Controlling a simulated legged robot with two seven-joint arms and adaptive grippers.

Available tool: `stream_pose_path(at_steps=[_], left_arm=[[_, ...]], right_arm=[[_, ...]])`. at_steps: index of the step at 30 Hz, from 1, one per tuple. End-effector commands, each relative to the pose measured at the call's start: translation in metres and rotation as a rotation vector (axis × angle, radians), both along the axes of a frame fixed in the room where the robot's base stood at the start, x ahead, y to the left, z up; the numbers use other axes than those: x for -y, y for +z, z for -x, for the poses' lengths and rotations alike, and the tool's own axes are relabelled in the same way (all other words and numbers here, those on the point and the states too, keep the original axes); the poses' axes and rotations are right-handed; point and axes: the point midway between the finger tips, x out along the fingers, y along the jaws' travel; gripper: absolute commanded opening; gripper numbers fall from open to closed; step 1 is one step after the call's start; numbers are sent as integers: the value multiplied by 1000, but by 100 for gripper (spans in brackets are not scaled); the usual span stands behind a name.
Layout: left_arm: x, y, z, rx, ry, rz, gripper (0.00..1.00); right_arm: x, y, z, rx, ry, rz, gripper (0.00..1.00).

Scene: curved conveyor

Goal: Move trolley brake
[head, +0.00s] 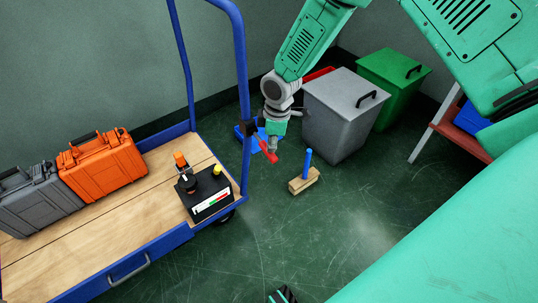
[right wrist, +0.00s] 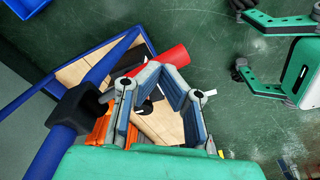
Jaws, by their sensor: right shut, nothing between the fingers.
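The trolley (head: 163,255) has a blue frame and a wooden deck, at the left of the head view. A black clamp (head: 250,127) sits on its near-right blue post. A red lever (head: 267,151) reaches out from the clamp. In the right wrist view the red lever (right wrist: 163,62) lies just beyond my fingertips, with the black clamp (right wrist: 76,107) to the left. My right gripper (head: 272,142) is shut and empty, right at the lever; I cannot tell whether it touches it. It also shows in the right wrist view (right wrist: 162,72). My left gripper is not in view.
The deck carries an orange case (head: 102,162), a grey case (head: 38,203) and a black control box (head: 206,193). A grey bin (head: 340,115) and a green bin (head: 395,85) stand behind. A wooden block with a blue peg (head: 304,180) lies on the open floor.

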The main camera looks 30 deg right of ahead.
Motion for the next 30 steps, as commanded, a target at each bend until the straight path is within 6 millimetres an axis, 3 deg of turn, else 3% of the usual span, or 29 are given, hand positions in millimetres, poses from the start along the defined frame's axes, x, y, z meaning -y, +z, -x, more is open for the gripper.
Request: stream_pose_path(at_steps=[8, 14, 19, 27, 30], left_arm=[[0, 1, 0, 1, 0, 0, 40], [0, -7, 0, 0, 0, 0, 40], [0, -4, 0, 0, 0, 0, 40], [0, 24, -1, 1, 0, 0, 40], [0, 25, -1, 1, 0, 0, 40]], right_arm=[[0, 1, 0, 0, 0, 0, 0], [0, -15, 0, -1, -1, -1, 0], [0, -10, 0, 0, -1, -1, 0], [23, 3, 14, -1, -2, -1, 0], [26, 2, 16, 1, 0, -1, 0]])
